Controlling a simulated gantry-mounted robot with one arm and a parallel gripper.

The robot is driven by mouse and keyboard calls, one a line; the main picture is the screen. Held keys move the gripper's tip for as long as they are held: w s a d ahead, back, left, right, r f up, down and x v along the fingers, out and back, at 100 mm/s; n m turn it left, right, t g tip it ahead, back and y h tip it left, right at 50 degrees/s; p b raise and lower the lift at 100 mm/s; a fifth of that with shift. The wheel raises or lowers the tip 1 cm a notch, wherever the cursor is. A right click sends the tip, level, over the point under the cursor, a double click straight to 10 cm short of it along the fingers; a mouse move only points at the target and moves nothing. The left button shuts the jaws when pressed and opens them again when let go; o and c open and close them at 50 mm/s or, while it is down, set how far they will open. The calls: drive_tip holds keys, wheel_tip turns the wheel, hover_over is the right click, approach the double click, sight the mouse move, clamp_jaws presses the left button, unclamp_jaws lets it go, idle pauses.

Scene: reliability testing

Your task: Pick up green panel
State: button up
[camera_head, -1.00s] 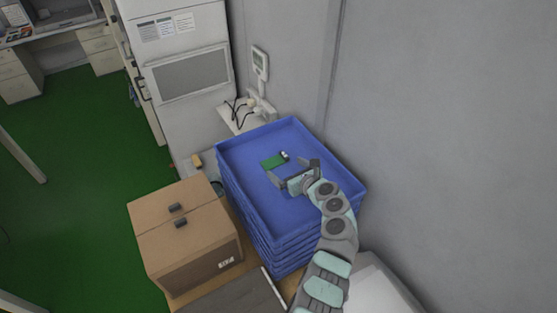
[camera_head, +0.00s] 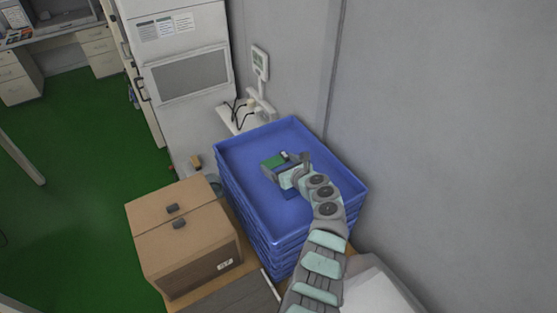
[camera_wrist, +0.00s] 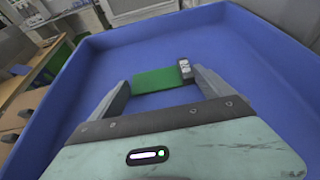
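The green panel (camera_head: 275,160) lies flat in the blue tray (camera_head: 248,150), the top one of a stack. In the wrist view the green panel (camera_wrist: 157,80) has a small grey-white part at its right end. My gripper (camera_head: 283,163) is low over the tray at the panel. In the wrist view my gripper (camera_wrist: 160,86) is open, with one finger to the left of the panel and one to the right. The near edge of the panel lies between the fingers. I cannot tell whether the fingers touch it.
A closed cardboard box (camera_head: 185,235) stands left of the tray stack. A grey wall (camera_head: 440,130) rises to the right. A white cabinet (camera_head: 185,70) and a small white device (camera_head: 260,65) stand behind. The tray is otherwise empty around the panel.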

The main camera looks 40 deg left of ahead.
drive_tip(key=c, duration=0.8)
drive_tip(key=shift+c, duration=0.2)
